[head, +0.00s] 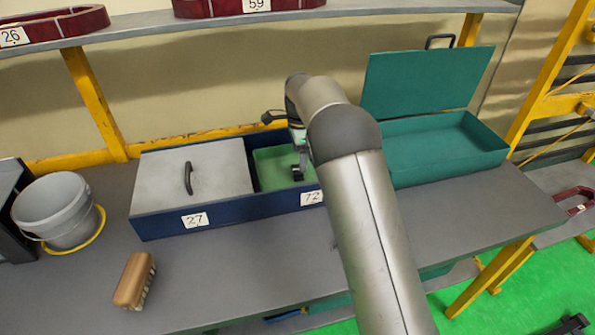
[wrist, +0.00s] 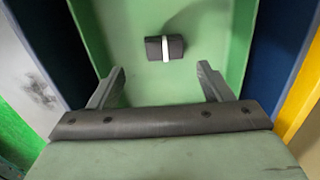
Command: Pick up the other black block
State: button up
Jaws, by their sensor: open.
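A small black block (wrist: 152,47) with a white band around its middle lies on the green floor of a compartment, as the wrist view shows. My gripper (wrist: 160,78) is open and empty, with its two fingers spread apart. In the wrist picture the block appears beyond the fingertips, between their lines, and apart from them. In the head view my gripper (head: 299,172) is over the open green compartment (head: 268,160) of the blue box (head: 245,208). I cannot make out the block there; my arm covers part of the compartment.
A grey lid with a black handle (head: 188,178) covers the left part of the blue box. A teal box (head: 440,150) with its lid raised stands to the right. A grey bucket (head: 58,208) and a brown brush (head: 133,280) are at the left. Compartment walls flank my gripper.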

aim_at(298, 169)
jog(key=shift+w+a+f+p, duration=0.15)
jog(key=shift+f+p, duration=0.3)
jog(key=shift+f, duration=1)
jog(key=shift+w+a+f+p, duration=0.15)
jog(key=shift+f+p, duration=0.25)
jog(key=shift+f, duration=1.05)
jog(key=shift+s, duration=0.1)
jog(key=c, duration=1.1)
